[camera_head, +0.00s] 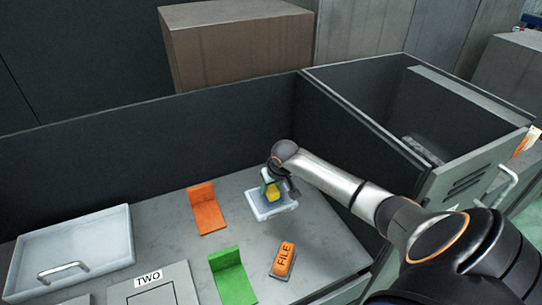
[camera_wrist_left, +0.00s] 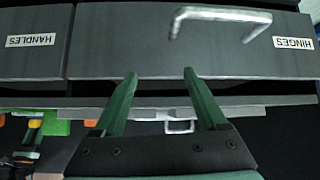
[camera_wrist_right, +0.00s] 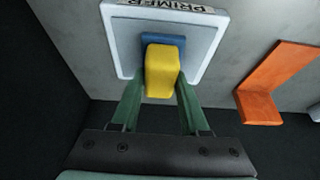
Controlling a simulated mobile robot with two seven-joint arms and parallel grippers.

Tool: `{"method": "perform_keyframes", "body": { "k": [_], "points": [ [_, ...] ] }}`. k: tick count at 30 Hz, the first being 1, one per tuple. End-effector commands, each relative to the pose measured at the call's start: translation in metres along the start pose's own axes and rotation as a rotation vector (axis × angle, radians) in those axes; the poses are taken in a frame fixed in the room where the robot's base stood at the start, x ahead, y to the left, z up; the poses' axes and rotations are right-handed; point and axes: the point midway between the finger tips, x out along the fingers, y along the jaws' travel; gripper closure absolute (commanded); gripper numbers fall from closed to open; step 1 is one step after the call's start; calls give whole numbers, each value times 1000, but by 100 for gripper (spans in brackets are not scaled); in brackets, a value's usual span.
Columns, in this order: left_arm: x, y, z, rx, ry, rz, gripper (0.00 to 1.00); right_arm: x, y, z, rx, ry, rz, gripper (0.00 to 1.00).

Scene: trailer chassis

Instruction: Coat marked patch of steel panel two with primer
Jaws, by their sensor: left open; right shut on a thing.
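My right gripper (camera_head: 270,178) is shut on a yellow-handled applicator with a blue base (camera_wrist_right: 160,72), at the white tray (camera_head: 262,215) labelled PRIMER. The blue base shows over the tray's inside in the right wrist view; whether it touches the tray floor I cannot tell. Steel panel two (camera_head: 182,272), with a TWO label, lies at the front left of the bench. A square outline on it is cut off by the frame's bottom edge. My left gripper (camera_wrist_left: 158,98) is open and empty in the left wrist view, in front of drawers; it is not in the head view.
An orange bracket (camera_head: 208,210), a green bracket (camera_head: 234,279) and an orange FILE block (camera_head: 284,260) lie between the primer tray and panel two. A white handled tray (camera_head: 115,235) is at left. Dark walls stand behind and right. Drawers are labelled HANDLES (camera_wrist_left: 30,40) and HINGES (camera_wrist_left: 293,43).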

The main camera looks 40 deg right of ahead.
Motion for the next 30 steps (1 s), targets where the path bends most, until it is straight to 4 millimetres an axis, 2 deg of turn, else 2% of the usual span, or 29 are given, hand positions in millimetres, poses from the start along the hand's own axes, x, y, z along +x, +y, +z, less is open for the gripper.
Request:
{"method": "perform_keyframes", "body": {
  "k": [14, 30],
  "points": [
    [0, 0, 0, 0, 0, 0, 25, -2, 0, 0, 0, -1, 0, 100],
    [0, 0, 0, 0, 1, 0, 25, -43, 0, -18, 0, 2, 0, 100]
  ]
}}
